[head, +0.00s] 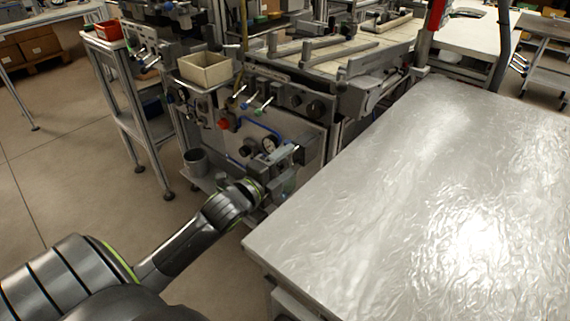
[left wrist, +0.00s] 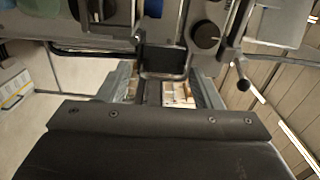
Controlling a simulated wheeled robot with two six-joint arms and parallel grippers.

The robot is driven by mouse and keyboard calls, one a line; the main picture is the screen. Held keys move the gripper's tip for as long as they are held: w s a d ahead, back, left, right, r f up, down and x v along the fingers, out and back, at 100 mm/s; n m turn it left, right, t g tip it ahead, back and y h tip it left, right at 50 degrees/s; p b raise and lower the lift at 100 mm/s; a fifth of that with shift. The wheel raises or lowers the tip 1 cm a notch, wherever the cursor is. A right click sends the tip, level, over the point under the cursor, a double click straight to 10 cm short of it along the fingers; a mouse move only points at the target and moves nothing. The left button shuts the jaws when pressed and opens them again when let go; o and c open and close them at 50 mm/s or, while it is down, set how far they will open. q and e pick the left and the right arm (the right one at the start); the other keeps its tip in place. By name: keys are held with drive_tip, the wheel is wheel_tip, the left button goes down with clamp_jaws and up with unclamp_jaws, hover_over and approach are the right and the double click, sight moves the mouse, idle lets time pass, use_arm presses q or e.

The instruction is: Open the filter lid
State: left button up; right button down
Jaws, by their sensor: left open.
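My left arm reaches from the lower left to the front of the machine (head: 300,140) in the head view. In the left wrist view, the fingers of the left gripper (left wrist: 165,88) are spread. A dark block (left wrist: 163,60) with a narrow bar shows between them. I cannot tell whether this is the filter lid or its handle, or whether the fingers touch it. The gripper hides part of the machine front. My right gripper is not in view.
In the left wrist view, a round black knob (left wrist: 206,35) and a ball-ended lever (left wrist: 243,84) are right of the fingers. In the head view, a large shiny table (head: 430,180) fills the right.

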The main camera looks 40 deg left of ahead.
use_arm(q)
drive_tip(key=shift+r, duration=0.1)
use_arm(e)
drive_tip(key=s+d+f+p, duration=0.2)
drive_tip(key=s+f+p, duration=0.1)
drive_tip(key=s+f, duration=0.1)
use_arm(q)
drive_tip(key=s+a+b, duration=0.1)
drive_tip(key=s+b, duration=0.1)
drive_tip(key=s, duration=1.5)
drive_tip(key=shift+s+a, duration=0.15)
drive_tip(key=shift+a, duration=0.05)
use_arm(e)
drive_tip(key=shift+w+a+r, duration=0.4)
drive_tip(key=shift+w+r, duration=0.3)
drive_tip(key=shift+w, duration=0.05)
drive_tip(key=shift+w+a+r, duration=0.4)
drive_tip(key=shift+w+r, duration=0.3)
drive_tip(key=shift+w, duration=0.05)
